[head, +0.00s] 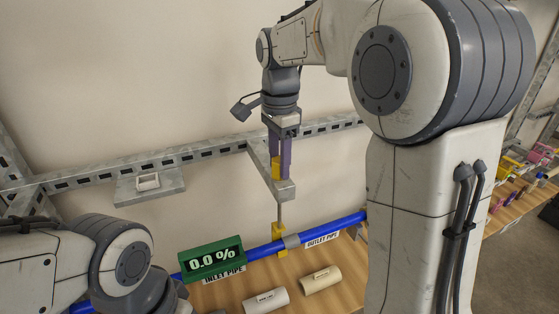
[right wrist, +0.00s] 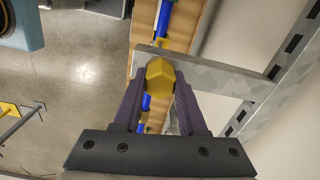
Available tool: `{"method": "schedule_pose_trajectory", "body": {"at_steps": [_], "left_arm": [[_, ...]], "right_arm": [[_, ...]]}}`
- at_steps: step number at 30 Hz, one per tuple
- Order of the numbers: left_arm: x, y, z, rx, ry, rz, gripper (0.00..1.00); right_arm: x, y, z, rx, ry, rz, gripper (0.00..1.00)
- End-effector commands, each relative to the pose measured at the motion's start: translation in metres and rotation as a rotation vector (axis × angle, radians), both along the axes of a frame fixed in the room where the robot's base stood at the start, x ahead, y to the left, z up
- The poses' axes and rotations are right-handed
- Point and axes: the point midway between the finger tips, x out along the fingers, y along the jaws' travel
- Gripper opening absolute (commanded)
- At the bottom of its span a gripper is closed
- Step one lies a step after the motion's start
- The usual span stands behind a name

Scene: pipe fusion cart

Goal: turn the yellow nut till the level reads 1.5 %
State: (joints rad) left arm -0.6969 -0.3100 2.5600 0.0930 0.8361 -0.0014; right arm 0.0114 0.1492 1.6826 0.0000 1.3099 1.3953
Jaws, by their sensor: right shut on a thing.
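The yellow nut (head: 275,167) sits on top of a grey bracket arm (head: 284,188), above a thin rod. My right gripper (head: 279,160) comes down from above with its purple fingers on both sides of the nut, shut on it. In the right wrist view the hexagonal nut (right wrist: 160,77) lies between the fingertips of my right gripper (right wrist: 160,88). The green level display (head: 211,259) on the blue pipe reads 0.0 %. My left arm shows at the lower left of the head view, but its gripper is out of the picture.
The blue pipe (head: 262,250) runs across the wooden table with a yellow clamp (head: 278,235) under the rod. Two loose pipe pieces, one white (head: 266,300) and one cream (head: 321,280), lie in front. A perforated metal rail (head: 200,153) runs along the wall.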

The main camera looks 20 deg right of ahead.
Motion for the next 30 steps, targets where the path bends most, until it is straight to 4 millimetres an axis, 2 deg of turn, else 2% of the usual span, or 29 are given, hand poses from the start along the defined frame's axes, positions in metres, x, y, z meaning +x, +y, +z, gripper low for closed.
{"method": "schedule_pose_trajectory", "body": {"at_steps": [8, 30], "left_arm": [[0.000, 0.000, 0.007, 0.000, 0.000, -0.001, 0.50], [0.000, 0.000, 0.025, 0.000, 0.000, -0.004, 0.50]], "right_arm": [[0.000, 0.000, 0.002, 0.000, 0.001, 0.182, 0.00], [0.000, 0.000, 0.002, 0.000, 0.000, 0.873, 0.00]]}}
